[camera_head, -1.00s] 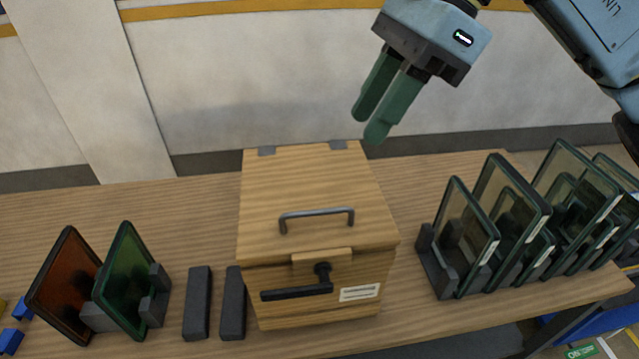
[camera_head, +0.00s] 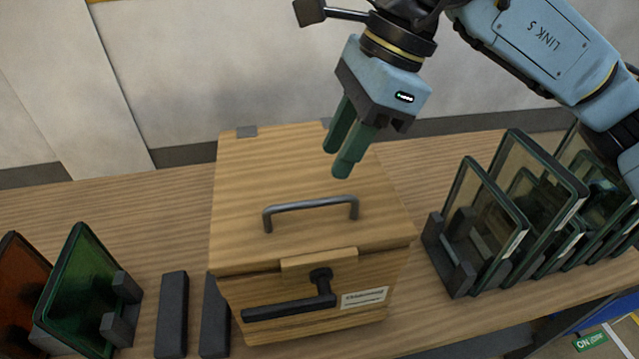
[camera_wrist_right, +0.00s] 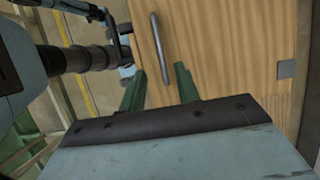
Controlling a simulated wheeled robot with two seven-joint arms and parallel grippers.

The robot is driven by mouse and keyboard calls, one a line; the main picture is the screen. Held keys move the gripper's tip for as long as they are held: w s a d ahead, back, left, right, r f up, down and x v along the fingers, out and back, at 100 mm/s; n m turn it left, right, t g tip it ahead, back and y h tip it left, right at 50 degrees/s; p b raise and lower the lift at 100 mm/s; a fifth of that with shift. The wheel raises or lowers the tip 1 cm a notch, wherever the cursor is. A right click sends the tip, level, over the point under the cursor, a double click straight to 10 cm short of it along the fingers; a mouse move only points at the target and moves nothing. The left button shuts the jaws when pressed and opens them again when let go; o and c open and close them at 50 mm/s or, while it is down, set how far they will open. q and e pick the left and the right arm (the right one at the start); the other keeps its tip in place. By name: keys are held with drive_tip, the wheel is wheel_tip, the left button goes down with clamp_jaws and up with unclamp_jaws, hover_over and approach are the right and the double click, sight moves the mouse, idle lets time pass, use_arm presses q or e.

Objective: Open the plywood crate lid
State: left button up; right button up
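The plywood crate (camera_head: 230,300) stands on the table with its lid (camera_head: 280,170) shut. A grey bar handle (camera_head: 310,204) is fixed on top of the lid and also shows in the right wrist view (camera_wrist_right: 160,48). A black latch lever (camera_head: 290,308) on the front face points left below a wooden lip. My right gripper (camera_head: 338,162) is above the lid, just behind and above the bar handle, with its green fingers pointing down. In the right wrist view the fingers are apart and empty, with the handle beyond the gap. My left gripper is not seen.
Glass panes in dark racks (camera_head: 490,230) stand close right of the crate. A green pane (camera_head: 85,285) and an orange pane (camera_head: 20,290) stand at left, with two dark bars (camera_head: 172,315) beside the crate. The wall is behind the table.

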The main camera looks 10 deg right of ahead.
sight(313, 201)
drive_tip(key=x, duration=0.7)
clamp_jaws()
